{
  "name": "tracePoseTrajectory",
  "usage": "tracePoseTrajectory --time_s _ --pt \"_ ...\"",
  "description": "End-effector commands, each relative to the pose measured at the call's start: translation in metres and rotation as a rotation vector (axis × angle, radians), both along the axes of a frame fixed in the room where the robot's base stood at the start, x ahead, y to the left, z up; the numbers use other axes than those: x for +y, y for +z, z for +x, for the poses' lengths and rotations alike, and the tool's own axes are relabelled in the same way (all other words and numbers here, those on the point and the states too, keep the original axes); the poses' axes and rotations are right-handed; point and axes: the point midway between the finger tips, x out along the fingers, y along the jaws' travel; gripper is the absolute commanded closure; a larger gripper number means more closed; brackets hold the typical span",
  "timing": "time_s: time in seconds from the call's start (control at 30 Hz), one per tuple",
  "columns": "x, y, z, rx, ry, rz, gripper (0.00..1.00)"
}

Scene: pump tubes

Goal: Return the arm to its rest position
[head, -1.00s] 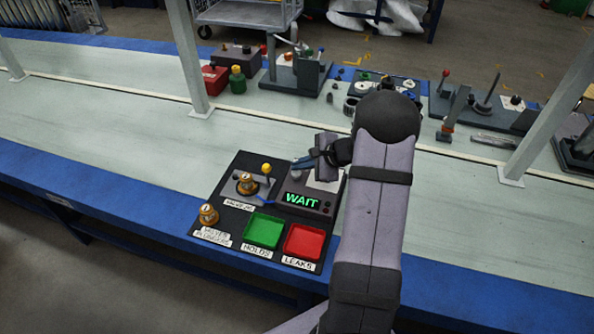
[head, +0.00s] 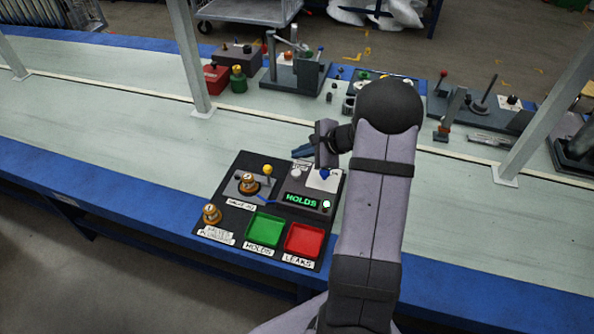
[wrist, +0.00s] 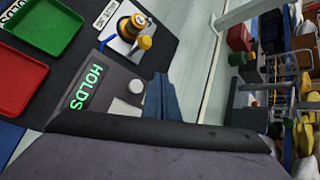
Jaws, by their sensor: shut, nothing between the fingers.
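My gripper (head: 302,153) is shut and empty. A brass-coloured part (head: 248,183) sits upright in the panel's fixture, next to a yellow-knobbed lever (head: 267,170). A second brass-coloured part (head: 211,214) stands at the panel's left front.
The green tray (head: 265,230) and red tray (head: 304,240) look empty. White posts (head: 188,60) rise from the pale bench. Several fixtures, including a grey stand (head: 295,70) and a red box (head: 216,78), line the far side. The bench left of the panel is clear.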

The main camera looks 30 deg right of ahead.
Motion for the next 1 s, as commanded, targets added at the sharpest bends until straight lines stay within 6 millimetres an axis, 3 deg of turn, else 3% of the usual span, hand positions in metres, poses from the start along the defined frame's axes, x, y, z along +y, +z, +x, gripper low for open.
tracePoseTrajectory --time_s 0.5,0.67,0.77,0.87,1.0 --pt "0.0 0.0 0.0 -0.001 0.001 -0.001 1.0" --pt "0.002 -0.006 -0.008 0.006 0.077 -0.059 1.0" --pt "0.011 -0.023 -0.031 0.058 0.185 -0.108 1.0" --pt "0.029 -0.051 -0.075 0.148 0.336 -0.147 1.0" --pt "0.055 -0.077 -0.157 0.28 0.603 -0.2 1.0"
